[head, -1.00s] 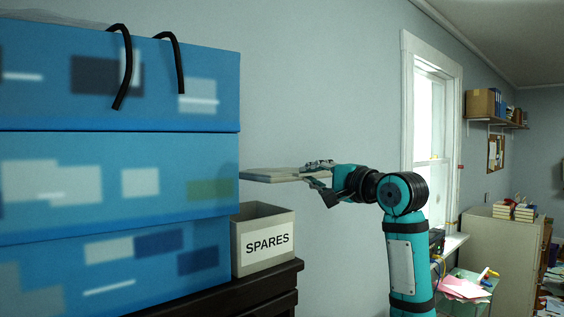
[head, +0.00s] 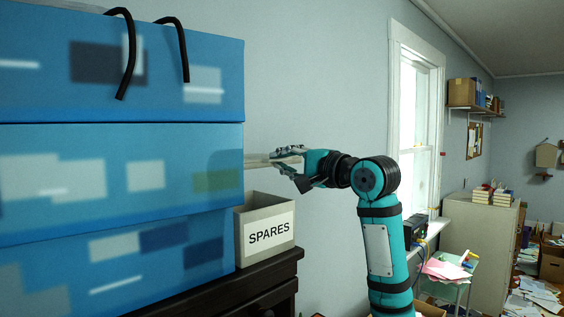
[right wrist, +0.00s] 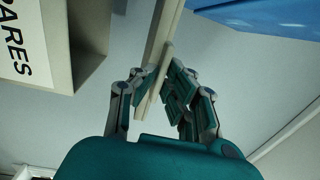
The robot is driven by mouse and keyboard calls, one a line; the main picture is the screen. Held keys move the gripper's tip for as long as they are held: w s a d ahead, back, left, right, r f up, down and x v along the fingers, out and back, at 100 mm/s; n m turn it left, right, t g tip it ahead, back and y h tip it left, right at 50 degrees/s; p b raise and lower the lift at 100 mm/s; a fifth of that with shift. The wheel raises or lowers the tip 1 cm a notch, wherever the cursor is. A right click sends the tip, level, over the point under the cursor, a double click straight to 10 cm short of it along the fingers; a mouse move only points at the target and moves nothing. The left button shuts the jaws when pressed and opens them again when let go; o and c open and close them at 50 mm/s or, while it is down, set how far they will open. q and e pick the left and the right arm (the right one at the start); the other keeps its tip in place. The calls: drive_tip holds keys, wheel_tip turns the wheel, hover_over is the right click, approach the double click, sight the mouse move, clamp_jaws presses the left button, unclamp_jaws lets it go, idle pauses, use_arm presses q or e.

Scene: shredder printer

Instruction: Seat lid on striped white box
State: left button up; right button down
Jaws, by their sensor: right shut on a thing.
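My right gripper (head: 291,158) is shut on a flat pale beige lid (head: 259,161) and holds it roughly level, above and behind the SPARES box. The lid's far part is hidden behind the blue stack in the head view. In the right wrist view the fingers (right wrist: 165,88) pinch the lid (right wrist: 160,45) by its edge. I see no box with clear stripes in either view. My left gripper is not in view.
Large stacked blue boxes (head: 120,170) fill the left of the head view and stand close to the lid. An open pale box marked SPARES (head: 270,234) stands on a dark cabinet (head: 265,285). A window (head: 415,130) and filing cabinet (head: 482,245) are at right.

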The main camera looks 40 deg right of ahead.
use_arm(q)
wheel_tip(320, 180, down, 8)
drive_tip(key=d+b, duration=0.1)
drive_tip(key=b, duration=0.6)
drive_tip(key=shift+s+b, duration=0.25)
drive_tip(key=shift+b, duration=0.1)
use_arm(e)
wheel_tip(320, 180, down, 9)
drive_tip(key=shift+w+a, duration=0.2)
drive_tip(key=shift+a, duration=0.05)
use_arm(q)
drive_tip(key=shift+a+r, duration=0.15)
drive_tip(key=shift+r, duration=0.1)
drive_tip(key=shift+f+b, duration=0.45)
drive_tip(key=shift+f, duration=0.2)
use_arm(e)
drive_tip(key=shift+f, duration=0.85)
drive_tip(key=c, duration=1.4)
unclamp_jaws()
drive_tip(key=shift+o, duration=0.2)
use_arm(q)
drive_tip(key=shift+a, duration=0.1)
use_arm(e)
drive_tip(key=shift+s, duration=0.15)
